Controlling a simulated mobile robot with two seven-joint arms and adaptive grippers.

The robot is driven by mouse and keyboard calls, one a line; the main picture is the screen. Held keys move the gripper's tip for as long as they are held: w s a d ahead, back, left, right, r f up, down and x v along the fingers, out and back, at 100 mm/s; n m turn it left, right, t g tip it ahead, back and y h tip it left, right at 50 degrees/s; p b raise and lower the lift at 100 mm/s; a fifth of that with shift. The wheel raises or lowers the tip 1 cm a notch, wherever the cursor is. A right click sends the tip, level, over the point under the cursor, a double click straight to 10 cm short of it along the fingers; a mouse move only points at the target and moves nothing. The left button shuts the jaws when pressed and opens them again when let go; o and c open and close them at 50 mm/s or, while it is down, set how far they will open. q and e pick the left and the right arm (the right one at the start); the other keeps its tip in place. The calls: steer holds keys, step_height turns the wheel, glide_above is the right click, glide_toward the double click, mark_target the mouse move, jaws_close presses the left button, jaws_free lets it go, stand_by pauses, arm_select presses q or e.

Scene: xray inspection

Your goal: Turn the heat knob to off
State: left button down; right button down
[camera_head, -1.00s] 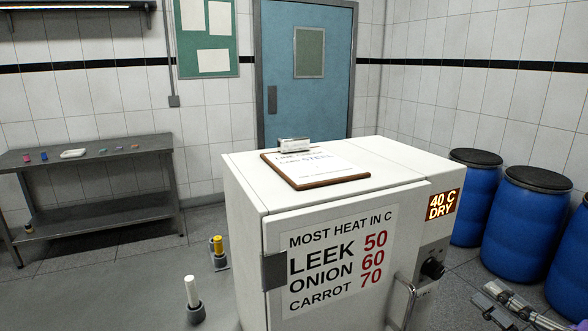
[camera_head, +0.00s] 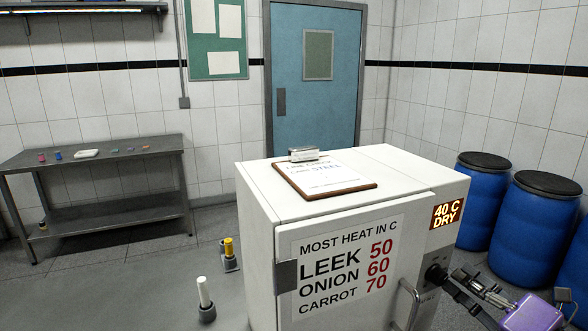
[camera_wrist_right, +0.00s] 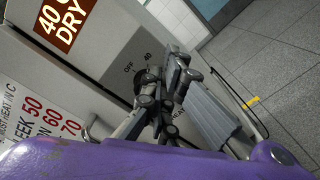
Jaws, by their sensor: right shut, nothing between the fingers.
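The black heat knob (camera_head: 435,274) is on the front panel of the white cabinet (camera_head: 258,240), below the lit display (camera_head: 447,213) reading 40 C DRY. My right gripper (camera_head: 456,282) is at the right side of the knob, shut with nothing between its fingers. My left gripper is out of view.
A door handle (camera_head: 408,300) stands out just left of the knob. A heat chart (camera_head: 345,265) is on the cabinet door and a clipboard (camera_head: 330,189) lies on top. Blue drums (camera_head: 535,235) stand at the right. A grey bench (camera_head: 110,165) is at the left.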

steer(key=shift+w+r, duration=0.1)
steer(key=shift+a, duration=0.1)
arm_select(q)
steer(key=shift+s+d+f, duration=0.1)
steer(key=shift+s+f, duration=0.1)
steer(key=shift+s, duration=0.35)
arm_select(e)
steer(key=shift+a+r, duration=0.1)
steer(key=shift+a, duration=0.05)
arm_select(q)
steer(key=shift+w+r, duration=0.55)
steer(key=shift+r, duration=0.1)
arm_select(e)
steer(key=shift+a, duration=0.1)
arm_select(q)
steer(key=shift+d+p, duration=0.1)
steer(key=shift+p, duration=0.2)
arm_select(e)
steer(key=shift+a, duration=0.1)
